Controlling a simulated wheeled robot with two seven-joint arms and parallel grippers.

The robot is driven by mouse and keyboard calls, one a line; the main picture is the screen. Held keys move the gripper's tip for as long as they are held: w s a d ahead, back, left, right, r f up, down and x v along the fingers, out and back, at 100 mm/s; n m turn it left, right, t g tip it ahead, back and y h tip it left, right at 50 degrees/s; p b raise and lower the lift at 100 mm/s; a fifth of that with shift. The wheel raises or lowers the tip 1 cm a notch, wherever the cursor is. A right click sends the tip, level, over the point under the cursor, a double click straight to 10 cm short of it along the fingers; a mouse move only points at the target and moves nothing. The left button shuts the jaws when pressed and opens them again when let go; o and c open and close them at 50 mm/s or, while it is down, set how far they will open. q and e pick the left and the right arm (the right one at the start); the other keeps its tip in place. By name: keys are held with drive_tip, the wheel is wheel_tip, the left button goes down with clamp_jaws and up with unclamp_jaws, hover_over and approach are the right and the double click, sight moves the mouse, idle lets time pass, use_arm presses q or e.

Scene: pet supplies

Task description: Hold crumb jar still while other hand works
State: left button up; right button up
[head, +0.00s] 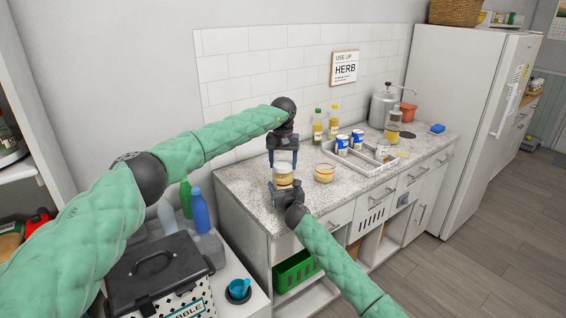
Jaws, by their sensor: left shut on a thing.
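The crumb jar (283,181) is a small clear jar with tan contents, upright at the front left of the speckled counter (240,186). My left gripper (284,163) points down from above, its fingers shut at the jar's top; whether on a lid or the rim is too small to tell. My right gripper (283,187) reaches in from the front, low at the jar. Its fingers are partly hidden by its wrist and the jar, so its closure is unclear.
Behind are a divided tray (368,166) with blue-and-white cans (342,145) and two oil bottles (318,127). A dark lidded bin (155,270) and a blue bottle (200,212) stand lower left.

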use_arm(q)
drive_tip(key=n, duration=1.5)
drive_tip(key=shift+r, duration=0.1)
drive_tip(key=n, duration=0.8)
drive_tip(key=shift+w, duration=0.1)
drive_tip(key=n, duration=0.7)
use_arm(e)
drive_tip(key=shift+s+a, duration=0.1)
drive_tip(key=shift+a, duration=0.05)
use_arm(q)
drive_tip(key=n, duration=0.5)
drive_tip(key=shift+r, duration=0.1)
drive_tip(key=n, duration=1.2)
drive_tip(key=shift+n, duration=0.3)
drive_tip(key=n, duration=0.6)
drive_tip(key=shift+n, duration=0.4)
drive_tip(key=shift+r, duration=0.9)
